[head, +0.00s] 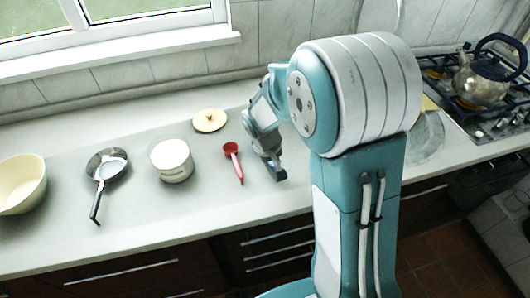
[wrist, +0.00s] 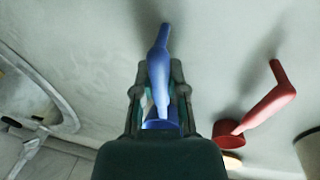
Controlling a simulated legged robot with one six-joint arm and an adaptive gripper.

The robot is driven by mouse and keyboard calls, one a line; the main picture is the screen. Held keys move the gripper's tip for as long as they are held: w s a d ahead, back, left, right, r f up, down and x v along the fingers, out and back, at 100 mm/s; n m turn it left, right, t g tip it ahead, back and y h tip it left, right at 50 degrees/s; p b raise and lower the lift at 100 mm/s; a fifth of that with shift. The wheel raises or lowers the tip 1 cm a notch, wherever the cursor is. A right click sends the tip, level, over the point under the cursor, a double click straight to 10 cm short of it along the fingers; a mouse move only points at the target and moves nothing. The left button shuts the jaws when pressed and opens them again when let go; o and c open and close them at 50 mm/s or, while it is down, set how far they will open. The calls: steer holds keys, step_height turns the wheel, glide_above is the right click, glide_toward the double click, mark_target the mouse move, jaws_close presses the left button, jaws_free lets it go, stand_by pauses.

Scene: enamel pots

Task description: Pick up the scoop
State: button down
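A blue scoop (wrist: 158,65) lies between the two fingers of my gripper (wrist: 160,75) in the wrist view, its handle pointing away past the fingertips. The fingers flank the handle closely; I cannot tell whether they press on it. In the head view my gripper (head: 278,174) is low over the counter, and the blue scoop is mostly hidden there. A red scoop (head: 234,162) lies on the counter just left of my gripper, apart from it. It also shows at the right in the wrist view (wrist: 262,104).
On the counter (head: 140,228) left of the red scoop are a white pot (head: 172,172), a cream lid (head: 209,121), a small pan (head: 108,165) and a cream bowl (head: 20,190). A kettle (head: 482,80) stands on the stove at right. The front counter strip is clear.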

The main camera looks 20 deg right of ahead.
stand_by(0.3)
steer(key=shift+r, duration=0.55)
step_height(320, 180, up, 2)
steer(key=shift+r, duration=0.15)
steer(key=s+r, duration=0.9)
steer(key=s, duration=0.5)
steer(key=shift+r, duration=0.3)
steer(key=shift+a, duration=0.1)
stand_by(0.3)
